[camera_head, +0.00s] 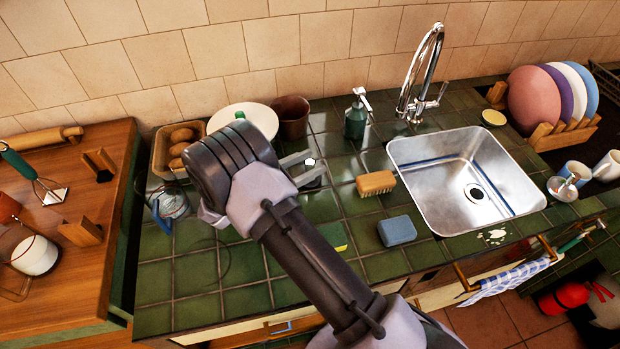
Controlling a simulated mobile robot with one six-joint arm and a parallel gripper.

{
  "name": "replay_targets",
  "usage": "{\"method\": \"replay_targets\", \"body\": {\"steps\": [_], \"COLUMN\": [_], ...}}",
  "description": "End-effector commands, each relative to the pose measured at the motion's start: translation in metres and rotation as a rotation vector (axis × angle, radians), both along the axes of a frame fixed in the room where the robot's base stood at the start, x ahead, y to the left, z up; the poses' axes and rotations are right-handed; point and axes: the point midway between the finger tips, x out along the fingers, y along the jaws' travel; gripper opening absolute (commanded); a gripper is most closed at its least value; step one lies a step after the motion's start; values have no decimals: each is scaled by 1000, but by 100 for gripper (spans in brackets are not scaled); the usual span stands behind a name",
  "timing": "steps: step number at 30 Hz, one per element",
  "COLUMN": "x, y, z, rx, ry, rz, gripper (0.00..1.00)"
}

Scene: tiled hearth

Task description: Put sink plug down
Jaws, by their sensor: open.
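My gripper (308,168) is open, with its pale fingers low over the green tiled counter left of the sink. A small dark thing (314,181) shows by the fingertips, partly hidden by them; it may be the sink plug, but it is too small to be sure. I cannot tell whether it touches the fingers. The steel sink (425,160) is to the right, with a dark round drain (475,193) in its floor. I cannot tell whether a plug sits in it.
A wooden brush (376,184), a blue sponge (397,231) and a green soap bottle (355,120) stand near the sink. A glass jug (172,206) and a bread basket (172,150) are left of my arm. A dish rack (562,134) is at the right.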

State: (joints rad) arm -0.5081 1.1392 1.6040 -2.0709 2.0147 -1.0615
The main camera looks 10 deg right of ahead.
Motion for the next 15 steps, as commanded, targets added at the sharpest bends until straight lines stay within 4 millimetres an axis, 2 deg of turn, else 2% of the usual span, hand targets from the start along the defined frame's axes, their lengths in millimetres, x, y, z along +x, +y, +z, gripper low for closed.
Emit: {"method": "replay_targets", "body": {"steps": [6,8,13,14,15], "x": [1,1,1,1,1], "y": [-2,-2,-2,-2,-2], "z": [1,1,1,1,1], "rx": [1,1,1,1,1], "ry": [0,0,0,0,1], "rz": [0,0,0,0,0], "gripper": [48,38,5,0,0]}}
